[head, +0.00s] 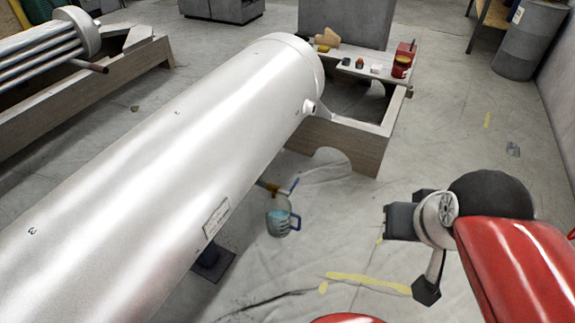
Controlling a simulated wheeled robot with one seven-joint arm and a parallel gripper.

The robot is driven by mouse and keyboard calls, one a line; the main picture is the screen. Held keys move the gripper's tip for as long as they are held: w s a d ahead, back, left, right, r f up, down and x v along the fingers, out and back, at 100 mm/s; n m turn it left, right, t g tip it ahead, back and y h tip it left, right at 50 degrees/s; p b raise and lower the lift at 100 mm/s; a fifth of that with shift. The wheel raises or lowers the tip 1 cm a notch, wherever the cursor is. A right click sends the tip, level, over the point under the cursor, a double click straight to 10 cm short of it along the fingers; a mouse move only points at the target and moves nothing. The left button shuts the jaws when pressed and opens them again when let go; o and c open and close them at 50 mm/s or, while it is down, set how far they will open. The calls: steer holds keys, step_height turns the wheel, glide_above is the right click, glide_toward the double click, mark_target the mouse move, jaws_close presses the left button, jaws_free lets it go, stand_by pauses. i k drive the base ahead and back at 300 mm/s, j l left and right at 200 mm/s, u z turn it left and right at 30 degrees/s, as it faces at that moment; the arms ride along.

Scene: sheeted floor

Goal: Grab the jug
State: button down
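The jug (280,222) is a small translucent blue container with a handle on its right side. It stands upright on the sheeted floor, beside the big silver cylinder and below a small tap with a blue lever (288,187). My gripper (412,250) is at the right, at the end of my red arm, well to the right of the jug and apart from it. Dark blocks show around its grey round wrist part. Its fingers are not clear enough to tell whether they are open or shut. I see nothing held in it.
The large silver cylinder (170,150) fills the left and middle, resting on a wooden frame (345,150). A board (345,67) with small items lies at the frame's far end. A drum (528,40) stands far right. Floor between jug and gripper is clear, with yellow marks.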

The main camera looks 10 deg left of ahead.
mark_target(279, 214)
steer(key=i+l, duration=0.1)
steer(key=l, duration=0.25)
steer(key=i+l, duration=0.1)
steer(key=l, duration=0.3)
steer(key=l+u, duration=0.15)
steer(key=u, duration=2.05)
steer(key=i+l, duration=0.4)
steer(key=i, duration=0.05)
